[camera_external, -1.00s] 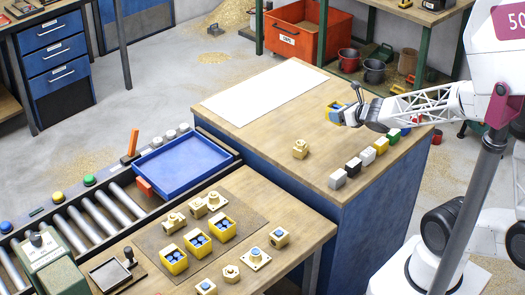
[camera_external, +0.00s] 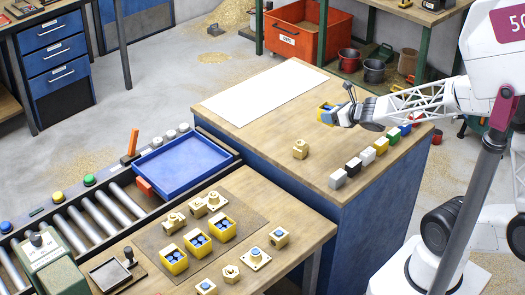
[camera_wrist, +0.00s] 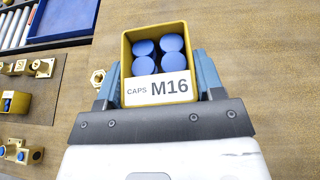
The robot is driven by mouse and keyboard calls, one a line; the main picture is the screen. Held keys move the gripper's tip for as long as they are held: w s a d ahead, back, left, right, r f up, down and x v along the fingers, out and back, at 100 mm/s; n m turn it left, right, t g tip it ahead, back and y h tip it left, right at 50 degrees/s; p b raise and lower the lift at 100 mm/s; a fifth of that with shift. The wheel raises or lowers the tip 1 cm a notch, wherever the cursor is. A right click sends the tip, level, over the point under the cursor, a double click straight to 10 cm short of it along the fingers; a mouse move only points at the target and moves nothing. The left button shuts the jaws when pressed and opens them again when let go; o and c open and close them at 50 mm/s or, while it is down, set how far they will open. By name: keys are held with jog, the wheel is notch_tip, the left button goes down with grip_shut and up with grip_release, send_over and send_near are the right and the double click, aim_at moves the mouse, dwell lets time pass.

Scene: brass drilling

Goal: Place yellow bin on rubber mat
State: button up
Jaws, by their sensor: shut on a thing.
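My gripper (camera_wrist: 160,97) is shut on a yellow bin (camera_wrist: 183,100) in the wrist view. The bin holds several blue caps (camera_wrist: 158,55) and carries a white label reading "CAPS M16". In the external view the held bin (camera_external: 325,113) shows at the end of my gripper (camera_external: 338,115), over the wooden bench top; its height above the wood is hard to tell. The grey-brown rubber mat (camera_external: 157,236) lies on the lower front table. Several other yellow bins with blue caps (camera_external: 198,241) stand in a row on it, with brass fittings behind them.
A white sheet (camera_external: 262,96) lies on the higher bench. A blue tray (camera_external: 185,162) sits on the roller conveyor. More brass parts (camera_external: 255,258) stand beside the mat.

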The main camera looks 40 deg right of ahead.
jog(key=w+a+n+y, duration=0.1)
jog(key=a, duration=0.2)
jog(key=w+a+n+y, duration=0.1)
jog(key=w+a, duration=0.1)
jog(key=a, duration=0.2)
jog(key=w+a+n+g+y, duration=0.1)
jog(key=a+y, duration=0.1)
jog(key=a, duration=0.1)
jog(key=shift+w+a+f+n, duration=0.15)
jog(key=shift+a+f+n, duration=0.1)
jog(key=shift+n, duration=0.15)
jog(key=w+a+f+n+g+y, duration=0.1)
jog(key=a+f+n+g+y, duration=0.2)
jog(key=a, duration=0.8)
jog(key=n+g+y, duration=0.5)
jog(key=n+g, duration=0.4)
jog(key=n, duration=0.1)
send_over(241, 221)
notch_tip(241, 221, down, 4)
jog(key=shift+f, duration=0.1)
jog(key=shift+f, duration=3.05)
jog(key=shift+f, duration=1.9)
jog(key=shift+f, duration=0.15)
